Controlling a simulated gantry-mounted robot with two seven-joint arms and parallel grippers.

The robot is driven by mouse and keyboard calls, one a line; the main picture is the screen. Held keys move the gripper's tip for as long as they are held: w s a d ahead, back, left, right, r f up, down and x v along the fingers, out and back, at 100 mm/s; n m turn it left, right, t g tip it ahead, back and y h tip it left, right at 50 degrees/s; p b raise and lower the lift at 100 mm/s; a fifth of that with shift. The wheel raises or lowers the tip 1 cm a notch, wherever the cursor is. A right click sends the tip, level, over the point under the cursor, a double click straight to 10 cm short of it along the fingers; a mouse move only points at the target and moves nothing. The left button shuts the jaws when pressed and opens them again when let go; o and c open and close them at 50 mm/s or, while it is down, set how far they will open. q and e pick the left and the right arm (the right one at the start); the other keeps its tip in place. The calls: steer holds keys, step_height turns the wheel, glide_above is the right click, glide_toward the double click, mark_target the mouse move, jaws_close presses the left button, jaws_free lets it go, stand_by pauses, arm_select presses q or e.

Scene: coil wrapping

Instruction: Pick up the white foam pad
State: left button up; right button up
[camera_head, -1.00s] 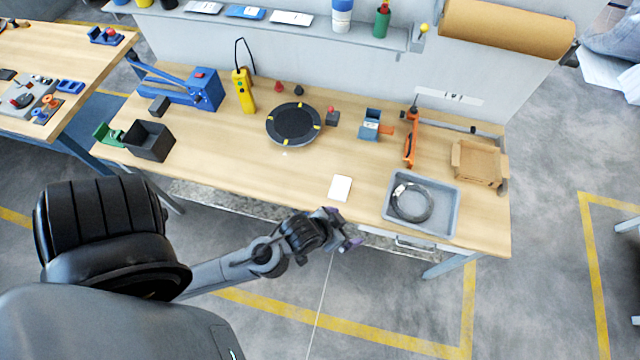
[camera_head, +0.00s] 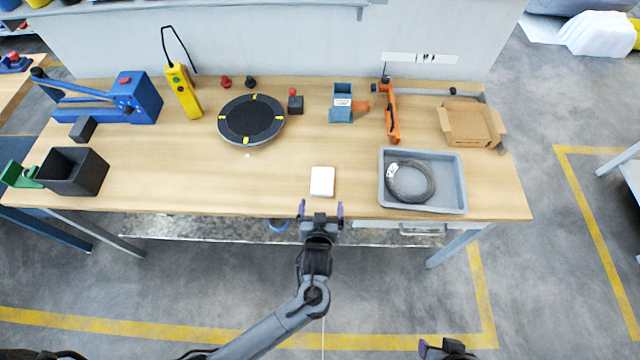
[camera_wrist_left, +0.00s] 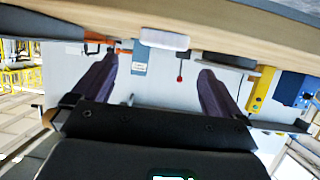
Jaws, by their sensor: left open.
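The white foam pad (camera_head: 322,181) lies flat near the front edge of the wooden workbench (camera_head: 200,180). My left gripper (camera_head: 320,210) is open and empty, just in front of the bench edge, with its two purple fingers pointing toward the pad. In the left wrist view, which looks upside down, the pad (camera_wrist_left: 165,39) shows edge-on beyond and between the spread fingers (camera_wrist_left: 160,65); they do not touch it. My right gripper (camera_head: 445,348) is only partly in view at the bottom edge, and its jaw opening cannot be made out.
A grey tray (camera_head: 450,165) with a dark coil stands right of the pad. A black round turntable (camera_head: 251,119) is behind it to the left. An orange clamp (camera_head: 392,122) and an open cardboard box (camera_head: 468,124) are farther right. The bench around the pad is clear.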

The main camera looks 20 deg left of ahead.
mark_target(322, 185)
arm_select(q)
steer(key=shift+b+x, duration=0.3)
steer(key=shift+x, duration=4)
steer(key=shift+s+a, duration=0.1)
steer(key=shift+a, duration=0.05)
steer(key=shift+r, duration=0.1)
steer(key=c, duration=1)
steer(key=shift+o, duration=0.2)
